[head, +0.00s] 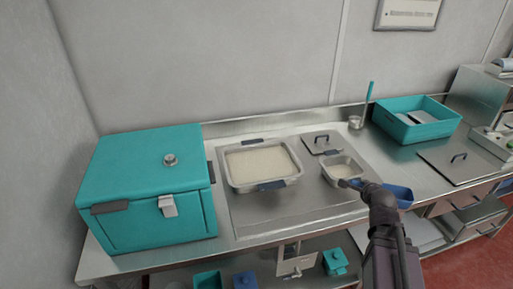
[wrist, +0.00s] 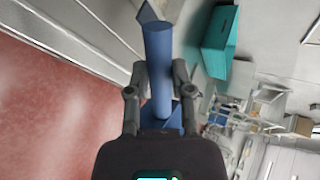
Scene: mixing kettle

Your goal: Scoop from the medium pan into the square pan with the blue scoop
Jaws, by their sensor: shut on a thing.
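A larger rectangular pan (head: 297,177) with blue handles sits on the steel counter, filled with pale material. I take the larger as the medium pan and the smaller as the square pan. My gripper (head: 357,185) is at the smaller pan's near right side in the head view. In the wrist view it is shut on the blue scoop (wrist: 158,65), whose round shaft runs up between the fingers. A blue shape (head: 401,194) beside my arm may be part of the scoop; I cannot tell.
A teal box (head: 150,200) stands at the left. A flat lid (head: 321,143) lies behind the smaller pan. A cup with a teal-handled tool (head: 368,95), a teal bin (head: 440,127) and another lid (head: 462,163) are at the right. The wall closes the back.

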